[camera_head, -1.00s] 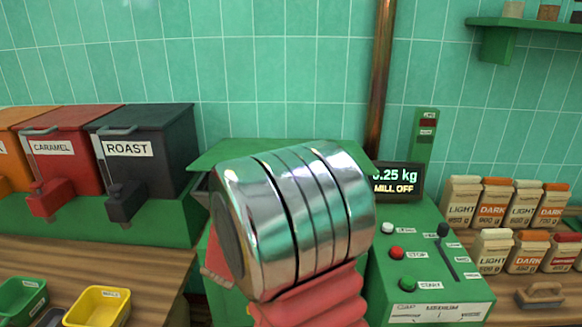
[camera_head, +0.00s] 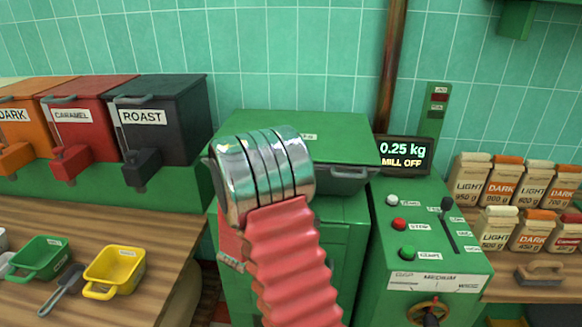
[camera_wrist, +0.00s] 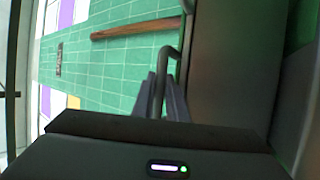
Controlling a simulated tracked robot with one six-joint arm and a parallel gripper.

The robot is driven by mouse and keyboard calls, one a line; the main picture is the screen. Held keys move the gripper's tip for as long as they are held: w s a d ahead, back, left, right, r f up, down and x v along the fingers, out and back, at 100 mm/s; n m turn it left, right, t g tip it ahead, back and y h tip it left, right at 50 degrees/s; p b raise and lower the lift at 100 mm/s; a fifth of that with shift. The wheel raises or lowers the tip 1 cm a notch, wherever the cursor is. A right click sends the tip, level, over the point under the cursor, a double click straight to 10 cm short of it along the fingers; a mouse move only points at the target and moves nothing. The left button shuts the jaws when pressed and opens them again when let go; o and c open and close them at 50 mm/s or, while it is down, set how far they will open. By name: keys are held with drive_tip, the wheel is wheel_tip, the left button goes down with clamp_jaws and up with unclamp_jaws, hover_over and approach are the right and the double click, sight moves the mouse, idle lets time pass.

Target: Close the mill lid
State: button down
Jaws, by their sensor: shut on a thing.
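The mill is a green cabinet (camera_head: 340,240) in the middle of the head view, with a dark grey hopper (camera_head: 348,180) on top. Its flat green lid (camera_head: 345,135) lies over the hopper. I cannot tell whether a gap remains between lid and hopper. My chrome wrist and red ribbed arm stand in front and hide the lid's front left part and my fingers. In the wrist view, my gripper (camera_wrist: 163,98) is shut on a thin dark bent bar, apparently the lid handle (camera_wrist: 174,55).
A control panel (camera_head: 430,235) with buttons and a lever stands right of the mill, below a display (camera_head: 403,153) reading 0.25 kg, MILL OFF. A copper pipe (camera_head: 393,60) rises behind. Bags are at right.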

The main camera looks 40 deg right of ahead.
drive_tip(key=shift+w+a+f+n, duration=0.1)
drive_tip(key=shift+f+n, duration=0.2)
drive_tip(key=shift+f, duration=0.3)
drive_tip(key=c, duration=1.8)
unclamp_jaws()
drive_tip(key=shift+o, duration=0.2)
drive_tip(key=v, duration=0.8)
drive_tip(key=shift+r, duration=0.2)
drive_tip(key=shift+r, duration=0.1)
